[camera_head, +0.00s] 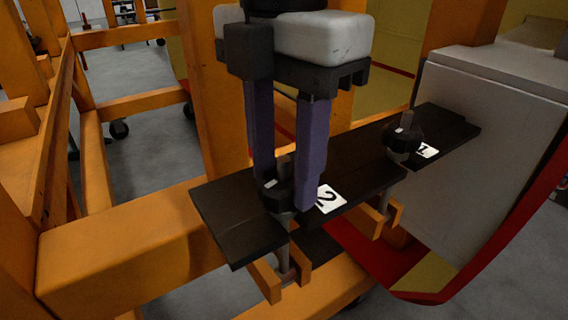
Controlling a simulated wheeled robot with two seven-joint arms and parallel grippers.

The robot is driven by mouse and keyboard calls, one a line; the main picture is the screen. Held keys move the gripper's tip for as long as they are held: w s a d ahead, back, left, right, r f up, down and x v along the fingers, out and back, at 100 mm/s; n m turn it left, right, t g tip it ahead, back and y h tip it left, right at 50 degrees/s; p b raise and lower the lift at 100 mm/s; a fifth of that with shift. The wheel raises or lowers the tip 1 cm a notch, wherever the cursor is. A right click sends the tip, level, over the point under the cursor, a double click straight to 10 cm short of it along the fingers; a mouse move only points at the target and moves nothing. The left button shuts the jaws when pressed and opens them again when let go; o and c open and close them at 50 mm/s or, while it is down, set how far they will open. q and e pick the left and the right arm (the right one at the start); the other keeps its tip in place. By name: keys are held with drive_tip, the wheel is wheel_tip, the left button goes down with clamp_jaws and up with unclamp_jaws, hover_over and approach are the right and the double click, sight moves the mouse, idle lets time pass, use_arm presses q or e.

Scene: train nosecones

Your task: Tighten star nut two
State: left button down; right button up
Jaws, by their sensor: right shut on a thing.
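Star nut two (273,197) is a small black knob on an upright threaded rod. It sits on a dark clamp plate (235,222) beside a white label (329,198) marked 2. My right gripper (287,190) comes down from above with two long purple fingers. The fingers are shut on star nut two, one on each side, and partly hide it. My left gripper is not in view.
Another black star nut (403,139) stands on the plate to the right, beside a label (426,151) marked 1. An orange frame (130,255) surrounds the plate. A grey nosecone panel with a red edge (490,135) is close on the right.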

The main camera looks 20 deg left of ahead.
idle(0.4)
drive_tip(key=o, duration=1)
drive_tip(key=shift+o, duration=0.2)
wheel_tip(320, 180, up, 10)
drive_tip(key=p, duration=0.2)
drive_tip(key=shift+f+p, duration=0.15)
drive_tip(key=shift+p, duration=0.15)
drive_tip(key=shift+r, duration=0.35)
